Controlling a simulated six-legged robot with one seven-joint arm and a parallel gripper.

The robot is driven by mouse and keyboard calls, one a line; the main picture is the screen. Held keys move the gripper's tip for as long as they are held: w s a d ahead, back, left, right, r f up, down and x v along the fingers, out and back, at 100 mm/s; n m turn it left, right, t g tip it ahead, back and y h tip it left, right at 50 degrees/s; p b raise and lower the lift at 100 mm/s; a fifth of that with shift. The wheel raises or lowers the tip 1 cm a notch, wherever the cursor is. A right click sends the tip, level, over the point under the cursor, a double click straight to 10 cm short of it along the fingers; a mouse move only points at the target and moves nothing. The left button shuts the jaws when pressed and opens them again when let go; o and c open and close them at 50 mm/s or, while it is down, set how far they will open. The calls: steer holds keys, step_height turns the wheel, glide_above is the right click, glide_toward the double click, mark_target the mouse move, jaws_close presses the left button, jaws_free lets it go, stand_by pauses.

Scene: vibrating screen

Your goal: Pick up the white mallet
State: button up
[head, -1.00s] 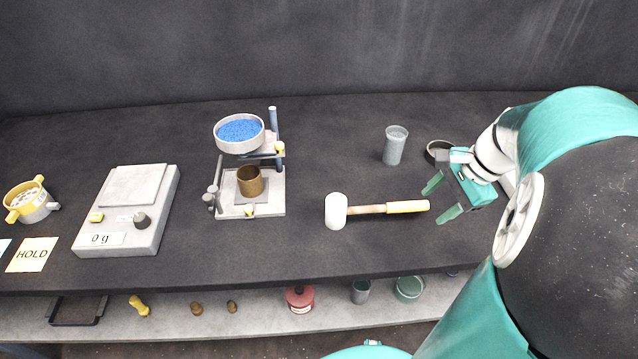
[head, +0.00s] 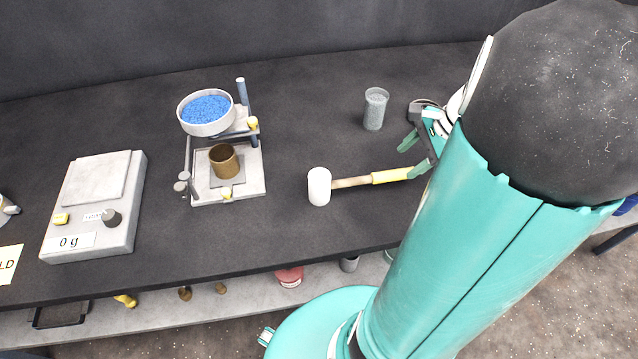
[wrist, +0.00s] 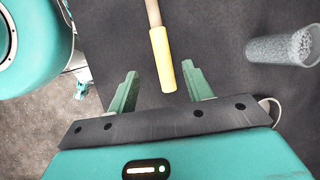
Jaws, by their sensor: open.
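The white mallet (head: 319,187) lies on its side on the dark bench, its white head to the left and its wooden handle with a yellow grip pointing right. My gripper (head: 417,153) is open at the grip's right end in the head view, partly hidden by my arm. In the wrist view, the yellow grip (wrist: 162,58) comes down from the top between the lines of my two green fingers (wrist: 160,88). The grip's end reaches about between the fingertips, apart from both. The mallet's head is out of the wrist view.
A grey cup (head: 375,108) stands behind the handle; it also shows right of my gripper in the wrist view (wrist: 284,50). A stand (head: 250,185) with a blue-filled pan (head: 207,112) and a scale (head: 95,205) are to the left. The bench's front edge is near.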

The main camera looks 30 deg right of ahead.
mark_target(387, 174)
steer(key=x, duration=0.4)
steer(key=shift+f, duration=0.1)
steer(key=x, duration=0.5)
steer(key=shift+w+a+f, duration=0.15)
steer(key=shift+w+a, duration=0.15)
steer(key=shift+a, duration=0.05)
steer(key=shift+c, duration=0.4)
steer(key=c, duration=1)
